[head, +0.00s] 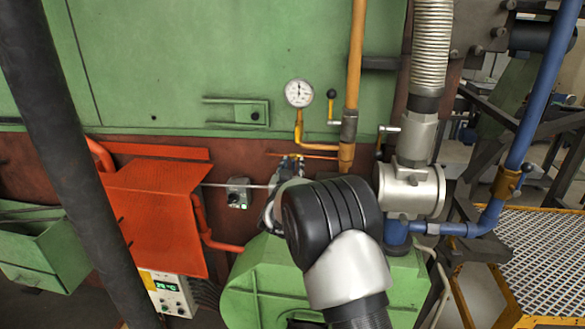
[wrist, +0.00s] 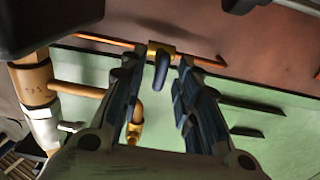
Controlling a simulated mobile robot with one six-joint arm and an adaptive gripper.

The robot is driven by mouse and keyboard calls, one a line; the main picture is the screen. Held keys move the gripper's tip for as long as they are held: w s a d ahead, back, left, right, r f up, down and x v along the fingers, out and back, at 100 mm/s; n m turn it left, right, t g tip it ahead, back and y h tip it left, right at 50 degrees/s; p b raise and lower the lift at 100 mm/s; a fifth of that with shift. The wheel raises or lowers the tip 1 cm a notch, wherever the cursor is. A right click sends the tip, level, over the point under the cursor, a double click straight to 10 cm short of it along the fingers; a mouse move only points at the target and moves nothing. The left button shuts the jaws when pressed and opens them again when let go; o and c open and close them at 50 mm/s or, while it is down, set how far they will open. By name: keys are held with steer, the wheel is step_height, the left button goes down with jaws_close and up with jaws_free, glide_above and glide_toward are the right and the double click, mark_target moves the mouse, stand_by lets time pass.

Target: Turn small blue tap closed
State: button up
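The small blue tap shows in the wrist view as a blue lever (wrist: 161,72) on a brass body (wrist: 160,47), set in a thin copper pipe (wrist: 205,61). My gripper (wrist: 159,82) is open. Its two dark fingers stand on either side of the blue lever, with a visible gap on each side. In the head view my gripper (head: 287,170) is at the thin copper pipe (head: 318,156), below the gauge. The blue lever cannot be made out there; my gripper and wrist cover that area.
A pressure gauge (head: 299,93) on a brass pipe and a thick orange pipe (head: 355,55) stand close by. A grey valve body (head: 411,190) is right of my wrist. A small switch box (head: 238,193) and an orange-red cover (head: 160,215) are at left.

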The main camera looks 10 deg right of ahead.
jaws_close()
steer(key=shift+f+m+b, duration=0.1)
steer(key=shift+m+b, duration=0.2)
steer(key=shift+b, duration=0.35)
steer(key=shift+f+m+b, duration=0.1)
steer(key=shift+m+b, duration=0.5)
steer(key=shift+b, duration=0.4)
steer(key=m+b, duration=0.4)
steer(key=b, duration=0.2)
steer(key=shift+s+d+f, duration=0.1)
steer(key=m+b, duration=0.6)
steer(key=b, duration=0.1)
steer(key=shift+d+m, duration=0.1)
steer(key=shift+m, duration=0.2)
steer(key=m+b, duration=0.4)
steer(key=m, duration=0.1)
steer(key=shift+m, duration=0.4)
